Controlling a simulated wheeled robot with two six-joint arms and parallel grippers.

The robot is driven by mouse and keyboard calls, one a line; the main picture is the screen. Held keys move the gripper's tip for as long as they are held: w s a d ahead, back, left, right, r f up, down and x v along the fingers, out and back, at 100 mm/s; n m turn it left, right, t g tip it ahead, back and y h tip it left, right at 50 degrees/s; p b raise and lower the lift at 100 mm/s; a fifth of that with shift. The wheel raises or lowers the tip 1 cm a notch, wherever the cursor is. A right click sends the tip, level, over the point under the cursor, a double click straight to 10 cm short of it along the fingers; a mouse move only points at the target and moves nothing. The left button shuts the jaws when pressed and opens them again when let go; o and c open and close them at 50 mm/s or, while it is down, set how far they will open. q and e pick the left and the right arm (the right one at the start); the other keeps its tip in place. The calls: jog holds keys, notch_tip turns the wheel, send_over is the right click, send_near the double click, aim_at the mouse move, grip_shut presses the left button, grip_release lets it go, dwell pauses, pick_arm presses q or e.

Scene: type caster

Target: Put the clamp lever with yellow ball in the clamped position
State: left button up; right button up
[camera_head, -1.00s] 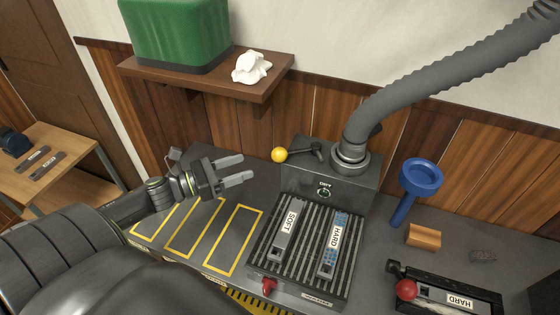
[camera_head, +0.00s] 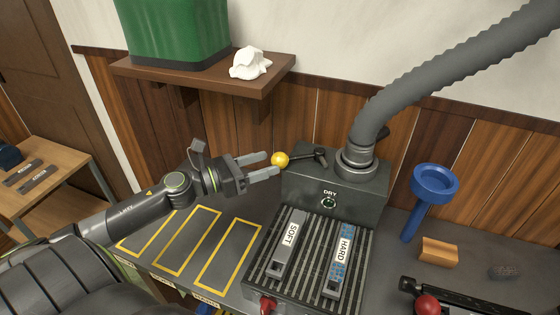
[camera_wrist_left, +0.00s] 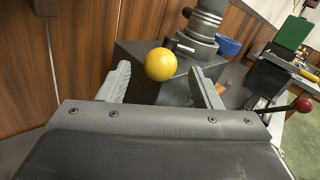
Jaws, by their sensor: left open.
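The clamp lever's yellow ball (camera_head: 280,160) sits at the left end of a short black lever (camera_head: 305,155) on top of the grey dryer box (camera_head: 335,185). The lever points left, toward my left gripper. My left gripper (camera_head: 268,165) is open, with its fingertips just left of the ball in the head view. In the left wrist view the yellow ball (camera_wrist_left: 160,64) shows between and ahead of the two open fingers (camera_wrist_left: 165,85), and I see no finger pressing on it. My right gripper is not in view.
A thick grey hose (camera_head: 400,95) rises from the box. Slotted rack (camera_head: 310,255) with SOFT and HARD pieces lies in front. A blue funnel (camera_head: 434,185), a wooden block (camera_head: 438,250) and a red-ball lever (camera_head: 428,305) are at right. A wooden shelf (camera_head: 205,78) hangs above.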

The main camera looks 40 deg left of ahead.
aim_at(272, 162)
pick_arm(q)
jog(key=shift+p+x, duration=0.95)
jog(key=shift+x, duration=0.05)
jog(key=shift+w+d+r+p, duration=0.2)
jog(key=shift+w+p, duration=0.2)
jog(key=shift+p, duration=0.05)
jog(key=shift+w+d+f+p, duration=0.25)
jog(key=shift+w+d+p, duration=0.3)
jog(key=shift+w, duration=0.3)
grip_shut()
